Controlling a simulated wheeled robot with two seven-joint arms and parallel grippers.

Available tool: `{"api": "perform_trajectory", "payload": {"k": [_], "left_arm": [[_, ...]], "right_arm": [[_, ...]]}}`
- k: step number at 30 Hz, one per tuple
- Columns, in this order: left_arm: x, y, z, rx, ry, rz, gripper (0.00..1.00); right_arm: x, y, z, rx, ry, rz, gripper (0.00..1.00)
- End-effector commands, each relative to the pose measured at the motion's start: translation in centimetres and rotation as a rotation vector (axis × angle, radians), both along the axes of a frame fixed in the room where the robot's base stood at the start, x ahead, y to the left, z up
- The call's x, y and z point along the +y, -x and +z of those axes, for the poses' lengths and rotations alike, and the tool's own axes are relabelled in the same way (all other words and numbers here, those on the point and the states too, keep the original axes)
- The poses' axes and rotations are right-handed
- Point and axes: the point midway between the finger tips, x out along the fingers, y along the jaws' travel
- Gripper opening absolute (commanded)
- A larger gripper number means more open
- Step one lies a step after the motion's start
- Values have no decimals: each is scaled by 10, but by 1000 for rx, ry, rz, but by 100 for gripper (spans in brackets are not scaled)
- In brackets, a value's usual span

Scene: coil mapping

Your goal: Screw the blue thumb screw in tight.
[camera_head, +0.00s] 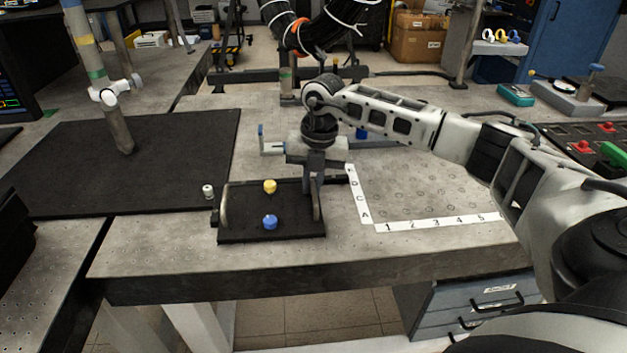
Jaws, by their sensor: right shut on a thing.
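A blue thumb screw (270,222) sits upright on the near part of a black tray (250,239) at the table's front. I cannot tell how deep it is seated. A yellow screw (270,186) stands behind it on the same tray. My right gripper (315,188) reaches down over the tray's right end, to the right of both screws and apart from them. It is shut on the tray's right handle (317,207); its fingers partly hide that handle. The left handle (225,207) is free. My left gripper is not in view.
A white knob (208,191) stands left of the tray. A perforated board with letter and number strips (437,223) lies to the right. A black mat (170,150) covers the left side, with a grey post (118,132) on it. The table's front edge is close to the tray.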

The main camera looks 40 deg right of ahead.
Motion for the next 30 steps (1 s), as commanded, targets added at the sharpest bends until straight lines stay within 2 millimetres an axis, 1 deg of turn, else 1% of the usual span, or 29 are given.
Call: {"api": "perform_trajectory", "payload": {"k": [1, 2, 3, 4, 18, 21, 23, 24, 30], "left_arm": [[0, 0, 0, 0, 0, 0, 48], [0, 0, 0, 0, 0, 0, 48], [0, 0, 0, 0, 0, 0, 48], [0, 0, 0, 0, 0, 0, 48], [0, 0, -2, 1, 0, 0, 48], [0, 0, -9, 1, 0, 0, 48], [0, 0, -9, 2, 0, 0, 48], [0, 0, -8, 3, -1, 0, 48], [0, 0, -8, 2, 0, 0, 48]], "right_arm": [[5, -7, 5, -28, -15, 4, 14], [5, -7, 5, -30, -15, 4, 23], [5, -7, 4, -29, -15, 4, 34], [5, -6, 4, -28, -15, 4, 37], [2, -3, 1, -18, -8, 1, 37], [1, 2, -1, -18, -7, 1, 37], [1, 8, 1, -17, -7, 3, 37], [1, 7, 10, -20, -8, 2, 37], [-3, 9, 48, -21, -8, 0, 37]]}}
